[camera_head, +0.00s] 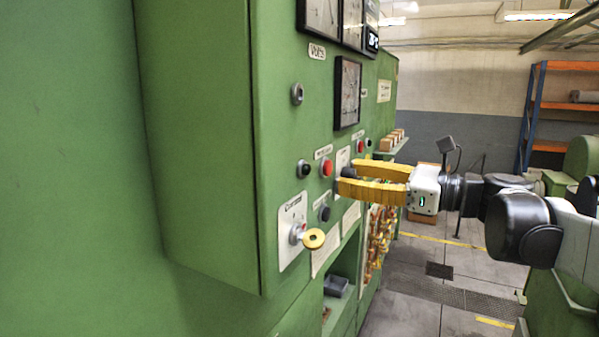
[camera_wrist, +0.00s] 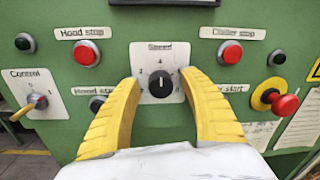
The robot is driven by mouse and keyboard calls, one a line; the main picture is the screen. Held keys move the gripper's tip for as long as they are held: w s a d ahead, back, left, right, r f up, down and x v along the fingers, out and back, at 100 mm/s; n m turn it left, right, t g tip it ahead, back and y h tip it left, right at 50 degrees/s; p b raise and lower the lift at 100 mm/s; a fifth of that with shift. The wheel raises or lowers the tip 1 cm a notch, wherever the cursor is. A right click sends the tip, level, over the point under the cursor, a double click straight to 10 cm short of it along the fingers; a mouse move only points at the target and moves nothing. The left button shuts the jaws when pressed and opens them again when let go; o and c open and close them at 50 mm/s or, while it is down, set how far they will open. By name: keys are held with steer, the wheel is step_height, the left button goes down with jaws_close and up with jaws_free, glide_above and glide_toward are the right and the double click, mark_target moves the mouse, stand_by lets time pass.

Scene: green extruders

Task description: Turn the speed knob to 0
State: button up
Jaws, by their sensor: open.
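The speed knob (camera_wrist: 160,84) is a round black knob with a white pointer line, on a white plate (camera_wrist: 145,50) labelled "Speed" in the wrist view. Its pointer is roughly upward, near the 4 mark. My gripper (camera_wrist: 160,78) has two yellow fingers, spread apart on the left and right of the knob, with a gap to it on both sides. In the head view my gripper (camera_head: 346,175) reaches in from the right, fingertips close to the green panel. The knob is largely hidden there. I cannot tell whether the tips touch the plate.
In the wrist view, red buttons (camera_wrist: 87,53) and (camera_wrist: 230,53) flank the plate. A Control switch (camera_wrist: 38,101) is at left, and a red and yellow emergency stop (camera_wrist: 284,104) at right.

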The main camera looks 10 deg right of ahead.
jaws_close()
